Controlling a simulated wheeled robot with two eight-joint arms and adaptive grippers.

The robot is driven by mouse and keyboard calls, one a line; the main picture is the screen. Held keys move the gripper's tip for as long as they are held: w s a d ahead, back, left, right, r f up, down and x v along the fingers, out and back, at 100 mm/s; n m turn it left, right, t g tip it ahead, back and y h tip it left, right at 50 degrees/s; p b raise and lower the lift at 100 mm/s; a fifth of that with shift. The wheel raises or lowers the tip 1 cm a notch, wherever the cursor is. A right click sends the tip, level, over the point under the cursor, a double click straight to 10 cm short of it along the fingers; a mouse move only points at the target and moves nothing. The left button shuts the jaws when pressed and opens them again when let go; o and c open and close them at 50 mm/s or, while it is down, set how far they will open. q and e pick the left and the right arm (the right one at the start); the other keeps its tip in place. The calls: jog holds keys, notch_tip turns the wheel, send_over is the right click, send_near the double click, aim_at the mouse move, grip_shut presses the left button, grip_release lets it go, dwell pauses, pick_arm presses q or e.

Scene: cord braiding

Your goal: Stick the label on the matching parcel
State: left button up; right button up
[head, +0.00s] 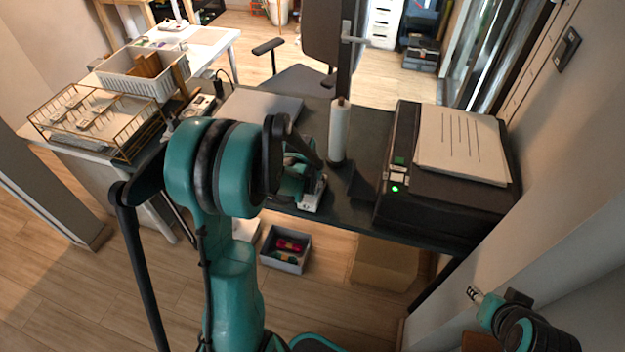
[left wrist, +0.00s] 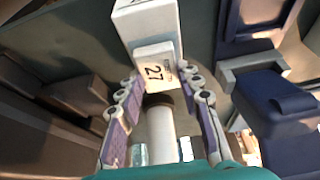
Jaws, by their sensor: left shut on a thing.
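My left gripper (head: 314,192) is at the front edge of the dark desk, mostly hidden behind my own arm. In the left wrist view its two purple-padded fingers (left wrist: 159,85) are shut on a small white piece with a printed "27" (left wrist: 155,72). A larger white block (left wrist: 147,22) shows just beyond that piece; I cannot tell whether they touch. A pale cylinder (left wrist: 160,126) shows between the fingers, nearer the camera. My right gripper (head: 475,294) is at the lower right, small and away from the desk; its opening is unclear. I cannot identify a matching parcel.
A black printer (head: 390,205) with a lined sheet (head: 462,145) on top fills the right of the desk (head: 372,150). A white roll (head: 338,132) stands near the middle. A grey bin (head: 285,262) and a brown box (head: 385,264) are below. A wire tray (head: 95,120) is left.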

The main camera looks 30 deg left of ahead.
pick_arm(q)
jog(key=shift+f+b, duration=0.3)
dwell(0.4)
jog(key=o, duration=1.2)
jog(key=shift+c, duration=0.2)
jog(key=shift+r, duration=0.15)
jog(key=shift+p+v, duration=2.15)
jog(key=shift+v, duration=0.8)
